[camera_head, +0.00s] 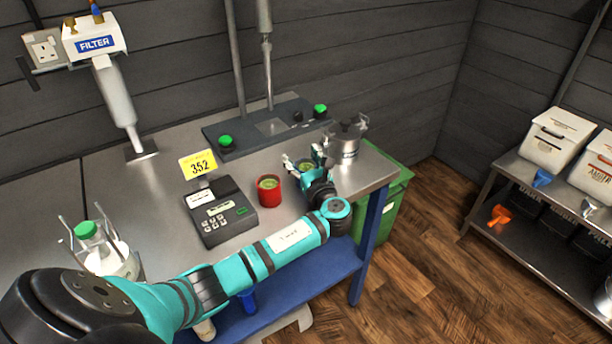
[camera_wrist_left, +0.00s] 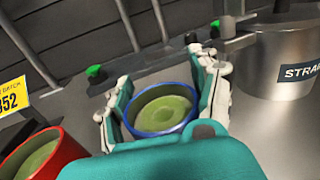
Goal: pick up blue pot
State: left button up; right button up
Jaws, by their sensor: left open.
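The blue pot (camera_wrist_left: 160,110) holds green contents and stands upright on the metal table, between the fingers of my left gripper (camera_wrist_left: 162,92) in the left wrist view. In the head view, the left gripper (camera_head: 304,166) reaches over the table from the front, its fingers spread on either side of the pot, whose green contents (camera_head: 304,164) show between them. The gripper is open. Part of the pot's near side is hidden by my gripper. My right gripper is not in view.
A red pot (camera_head: 269,188) with green contents stands close to the left of my gripper, beside a black scale (camera_head: 222,212) and a yellow 352 sign (camera_head: 198,164). A metal strainer pot (camera_head: 346,140) stands close on the right. The table's right edge is near.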

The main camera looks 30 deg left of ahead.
pick_arm(q)
jog(key=shift+w+a, duration=0.3)
jog(key=shift+a, duration=0.15)
grip_shut()
dwell(0.4)
